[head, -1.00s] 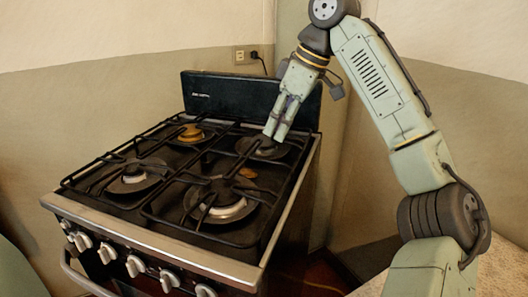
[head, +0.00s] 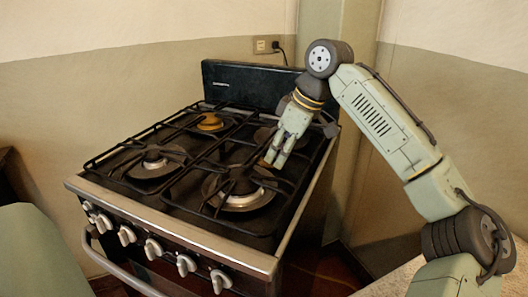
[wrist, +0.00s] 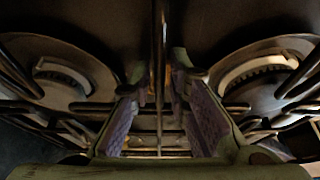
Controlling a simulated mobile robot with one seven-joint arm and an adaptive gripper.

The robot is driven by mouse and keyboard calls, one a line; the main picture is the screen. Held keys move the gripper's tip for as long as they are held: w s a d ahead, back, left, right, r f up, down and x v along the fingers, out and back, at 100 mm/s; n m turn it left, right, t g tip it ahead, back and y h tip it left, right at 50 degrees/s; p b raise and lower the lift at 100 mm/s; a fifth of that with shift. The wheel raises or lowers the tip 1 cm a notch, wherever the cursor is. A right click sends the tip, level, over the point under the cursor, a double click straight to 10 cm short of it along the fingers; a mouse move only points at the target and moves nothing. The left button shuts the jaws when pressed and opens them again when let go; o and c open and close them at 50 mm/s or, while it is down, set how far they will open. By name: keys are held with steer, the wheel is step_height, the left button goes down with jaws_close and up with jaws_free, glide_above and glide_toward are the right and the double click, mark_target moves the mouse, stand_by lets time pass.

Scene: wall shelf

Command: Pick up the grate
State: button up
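The black wire grate (head: 240,151) lies over the burners of a gas stove (head: 170,206). My gripper (head: 272,160) is low over the right half of the stove top, between the rear right and front right burners, pointing down. In the wrist view, my gripper's (wrist: 158,72) two purple-padded fingers are apart, with a thin grate bar (wrist: 158,50) running between them. The bar looks clear of both pads. I cannot tell how far below the bar the fingertips reach.
Burners show through the grate, one with an orange-brown cap (head: 210,122). The stove's dark back panel (head: 240,84) rises behind it, near a wall outlet (head: 266,45). Several knobs (head: 153,249) line the front. A wall corner stands close on the right.

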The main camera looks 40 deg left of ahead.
jaws_close()
steer(key=shift+r, duration=0.15)
stand_by(0.7)
